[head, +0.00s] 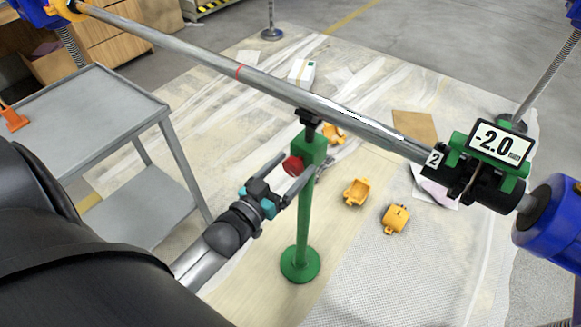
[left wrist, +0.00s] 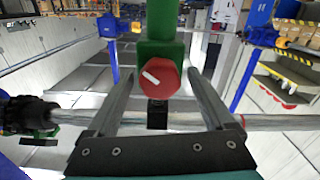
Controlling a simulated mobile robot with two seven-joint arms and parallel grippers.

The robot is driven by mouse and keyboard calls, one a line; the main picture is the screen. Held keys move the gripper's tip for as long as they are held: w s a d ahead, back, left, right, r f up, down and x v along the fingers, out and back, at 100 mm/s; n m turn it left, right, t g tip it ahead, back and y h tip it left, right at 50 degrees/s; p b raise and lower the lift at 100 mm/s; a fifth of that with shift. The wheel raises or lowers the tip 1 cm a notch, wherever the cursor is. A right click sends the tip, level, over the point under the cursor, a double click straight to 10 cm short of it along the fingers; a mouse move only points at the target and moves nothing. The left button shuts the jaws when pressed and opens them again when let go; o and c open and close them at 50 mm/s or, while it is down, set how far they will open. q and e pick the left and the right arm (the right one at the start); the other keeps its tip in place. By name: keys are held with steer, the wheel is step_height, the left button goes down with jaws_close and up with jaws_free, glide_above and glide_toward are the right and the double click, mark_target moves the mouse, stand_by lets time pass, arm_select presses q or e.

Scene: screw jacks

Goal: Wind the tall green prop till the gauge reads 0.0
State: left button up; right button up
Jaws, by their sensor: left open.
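The tall green prop (head: 302,225) stands upright on a round base, its dark head under the long grey shaft (head: 350,120). A red hexagonal knob (head: 292,166) with a white mark sits on the side of its green block. The gauge (head: 499,143) at the shaft's right end reads -2.0. My left gripper (head: 296,178) is open at the knob. In the left wrist view its fingers (left wrist: 157,85) stand either side of the red knob (left wrist: 159,78), with a gap on each side. My right gripper is not in view.
A grey cart (head: 90,100) stands at the left. Orange pieces (head: 396,219) and a white box (head: 301,72) lie on the floor sheeting. Blue supports (head: 552,218) hold the shaft's ends.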

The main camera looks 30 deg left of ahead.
arm_select(q)
steer(key=shift+c, duration=0.4)
steer(key=c, duration=1.3)
steer(key=shift+m+p, duration=0.5)
steer(key=shift+p, duration=0.05)
steer(key=m+p, duration=0.2)
steer(key=m, duration=0.2)
steer(key=shift+p, duration=0.35)
steer(key=shift+d+m+p, duration=0.1)
steer(key=shift+m+p, duration=0.4)
steer(key=shift+m, duration=1.4)
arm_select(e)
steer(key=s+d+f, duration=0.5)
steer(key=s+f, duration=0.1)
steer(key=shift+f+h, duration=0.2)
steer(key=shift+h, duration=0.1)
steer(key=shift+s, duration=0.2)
arm_select(q)
steer(key=o, duration=1.4)
